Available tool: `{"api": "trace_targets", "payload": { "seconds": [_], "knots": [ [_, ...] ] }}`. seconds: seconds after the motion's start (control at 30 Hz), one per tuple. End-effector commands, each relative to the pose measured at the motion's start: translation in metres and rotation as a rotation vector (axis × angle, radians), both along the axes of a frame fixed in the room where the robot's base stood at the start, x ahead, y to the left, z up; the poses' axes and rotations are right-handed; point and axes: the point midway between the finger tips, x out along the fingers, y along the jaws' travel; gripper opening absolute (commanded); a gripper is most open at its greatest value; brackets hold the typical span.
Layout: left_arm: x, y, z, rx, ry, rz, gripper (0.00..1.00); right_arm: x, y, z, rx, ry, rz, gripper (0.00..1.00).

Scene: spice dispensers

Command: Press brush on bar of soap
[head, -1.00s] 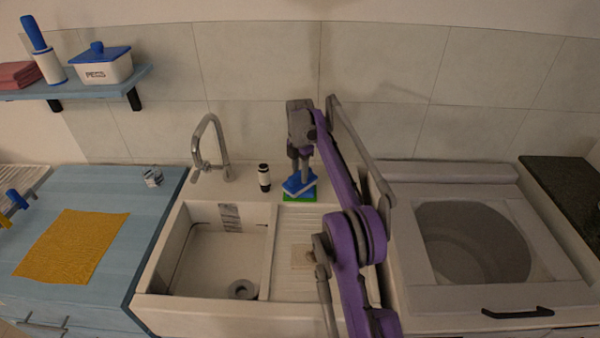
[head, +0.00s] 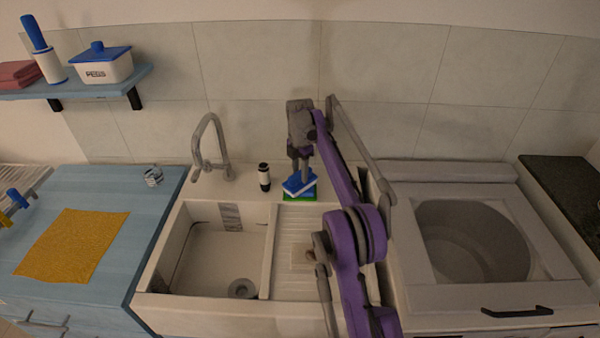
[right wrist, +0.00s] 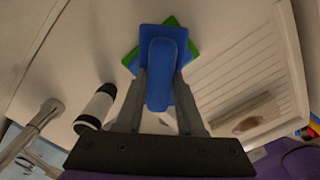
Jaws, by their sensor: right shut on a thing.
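My right gripper (head: 298,177) is shut on the blue handle of a brush (head: 297,186) at the back of the sink counter. The brush's blue handle and base also show between the two fingers in the right wrist view (right wrist: 160,72). Directly beneath the brush is a flat green piece (head: 308,196), perhaps the bar of soap, mostly hidden by the brush. Its green corners stick out around the blue base in the right wrist view (right wrist: 194,48). I cannot tell whether the bristles touch it. My left gripper is not in view.
A black-and-white bottle (head: 264,177) stands just left of the brush, with the faucet (head: 213,150) farther left. A pale block (head: 302,259) lies on the ribbed drainboard (head: 292,227). The sink basin (head: 212,268) is at the left and the washing machine (head: 475,245) at the right.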

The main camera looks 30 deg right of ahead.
Motion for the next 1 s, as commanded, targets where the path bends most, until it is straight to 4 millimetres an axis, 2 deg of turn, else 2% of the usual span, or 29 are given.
{"api": "trace_targets", "payload": {
  "seconds": [0.47,1.0],
  "knots": [
    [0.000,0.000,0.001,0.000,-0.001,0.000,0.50,0.000,0.000,0.001,0.001,0.002,0.001,0.00],
    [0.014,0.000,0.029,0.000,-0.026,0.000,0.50,0.001,0.000,0.045,0.000,-0.002,0.000,0.00]
  ]
}}
